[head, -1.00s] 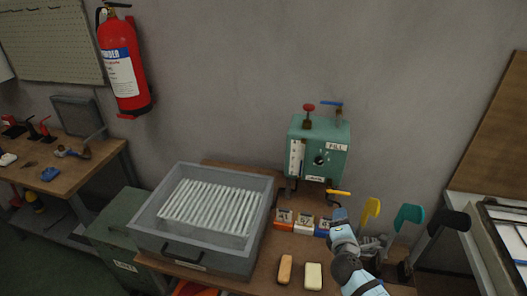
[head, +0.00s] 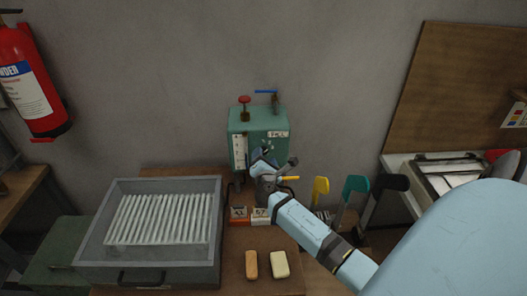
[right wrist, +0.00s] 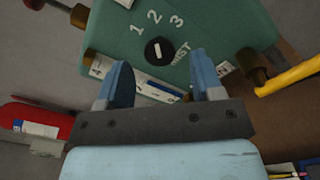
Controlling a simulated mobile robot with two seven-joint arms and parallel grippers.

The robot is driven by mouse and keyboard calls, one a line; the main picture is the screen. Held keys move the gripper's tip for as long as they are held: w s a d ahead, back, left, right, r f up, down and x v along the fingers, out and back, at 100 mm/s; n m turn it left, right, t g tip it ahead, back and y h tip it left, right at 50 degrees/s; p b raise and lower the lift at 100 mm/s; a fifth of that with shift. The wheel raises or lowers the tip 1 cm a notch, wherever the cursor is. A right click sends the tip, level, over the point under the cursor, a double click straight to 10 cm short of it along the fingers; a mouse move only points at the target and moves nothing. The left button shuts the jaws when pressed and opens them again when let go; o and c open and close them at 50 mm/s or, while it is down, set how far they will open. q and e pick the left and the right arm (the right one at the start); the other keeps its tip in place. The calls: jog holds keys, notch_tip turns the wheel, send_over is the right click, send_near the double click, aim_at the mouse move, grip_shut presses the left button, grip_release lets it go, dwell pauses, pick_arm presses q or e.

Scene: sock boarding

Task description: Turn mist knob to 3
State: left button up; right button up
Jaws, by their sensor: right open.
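The teal box (head: 258,122) stands against the wall in the head view. In the right wrist view, its face (right wrist: 215,25) carries a round black mist knob (right wrist: 158,50) with a white pointer mark, the numbers 1, 2, 3 and a MIST label. The mark lies nearly upright in that picture, roughly in line with the 2. My right gripper (head: 266,160) is in front of the box face and hides the knob in the head view. In the right wrist view its fingers (right wrist: 162,72) are open and empty, with the knob beyond and between them. My left gripper is not in view.
A red valve handle (head: 244,99) and a blue lever (head: 266,92) top the box. A yellow lever (head: 288,178) sticks out low beside it. A grey tray (head: 88,235) with white rods is at left. Yellow, teal and black forms (head: 355,185) stand at right.

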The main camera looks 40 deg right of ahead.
aim_at(264, 150)
jog(key=shift+x, duration=1.5)
jog(key=shift+c, duration=0.2)
jog(key=c, duration=0.9)
jog(key=shift+f+m+b, duration=0.2)
jog(key=shift+m+b, duration=0.4)
jog(key=shift+b, duration=0.1)
jog(key=m+b, duration=0.2)
jog(key=shift+f+b, duration=0.1)
jog(key=shift+b, duration=0.2)
jog(key=m+b, duration=0.3)
jog(key=shift+r+m+b, duration=0.25)
jog(key=shift+m+b, duration=0.65)
jog(key=shift+m, duration=0.6)
